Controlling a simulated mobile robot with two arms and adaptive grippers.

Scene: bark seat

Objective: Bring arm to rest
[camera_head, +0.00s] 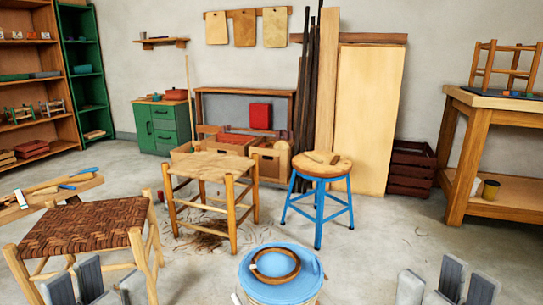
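My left gripper (92,286) shows at the bottom left, in front of the stool with the woven brown seat. Its grey fingers point up and stand apart, with nothing seen between them. My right gripper (447,287) shows at the bottom right over bare floor. Its grey fingers also stand apart, with nothing seen between them. The lower parts of both grippers are cut off by the frame's bottom edge.
A brown woven stool (85,228), a wooden stool (212,172) and a blue-legged stool (321,170) stand ahead. A blue-topped bucket (300,282) with a coil (275,253) is between my grippers. A workbench (490,105) stands right. Floor (400,235) at centre right is clear.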

